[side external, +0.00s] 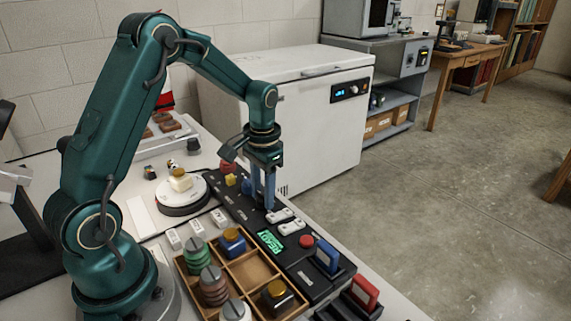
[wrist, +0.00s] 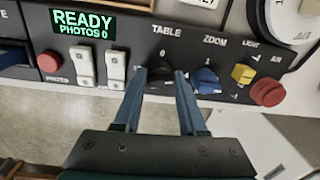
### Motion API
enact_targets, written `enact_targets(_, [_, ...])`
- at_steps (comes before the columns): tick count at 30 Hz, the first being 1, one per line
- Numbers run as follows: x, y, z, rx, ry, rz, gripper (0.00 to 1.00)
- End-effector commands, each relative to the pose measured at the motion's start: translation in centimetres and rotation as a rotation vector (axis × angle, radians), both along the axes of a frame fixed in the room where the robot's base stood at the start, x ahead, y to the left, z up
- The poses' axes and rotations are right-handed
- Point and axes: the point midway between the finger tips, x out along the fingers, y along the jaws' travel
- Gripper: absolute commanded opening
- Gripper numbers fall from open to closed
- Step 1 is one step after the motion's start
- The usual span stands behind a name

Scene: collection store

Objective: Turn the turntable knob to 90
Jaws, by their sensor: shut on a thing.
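The turntable knob (wrist: 160,73) is a dark knob under the label TABLE on the black control panel (side external: 240,207), with a 0 printed just above it. My gripper (wrist: 162,74) is shut on this knob, one blue-grey finger on each side. In the side external view my gripper (side external: 268,203) points down at the panel and its fingers hide the knob. The knob's pointer is not clear. The round turntable (side external: 182,206) stands behind the panel with a small yellowish block (side external: 180,180) on it.
Beside the knob are a blue ZOOM knob (wrist: 206,79), a yellow LIGHT knob (wrist: 243,73) and a red knob (wrist: 268,92). White switches (wrist: 115,69), a red button (wrist: 49,61) and a green display (wrist: 81,24) reading READY, PHOTOS 0 lie left. A wooden tray (side external: 238,272) holds several jars.

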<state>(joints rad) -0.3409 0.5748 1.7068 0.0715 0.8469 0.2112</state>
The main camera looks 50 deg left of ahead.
Motion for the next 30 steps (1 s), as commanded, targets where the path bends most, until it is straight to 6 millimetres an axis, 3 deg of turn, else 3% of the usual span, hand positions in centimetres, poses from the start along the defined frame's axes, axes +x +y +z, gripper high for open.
enact_targets(12, [0.11,-0.25,0.17,-0.006,-0.006,-0.232,0.0])
enact_targets(30, [0.05,-0.28,0.14,-0.007,-0.003,-0.28,0.0])
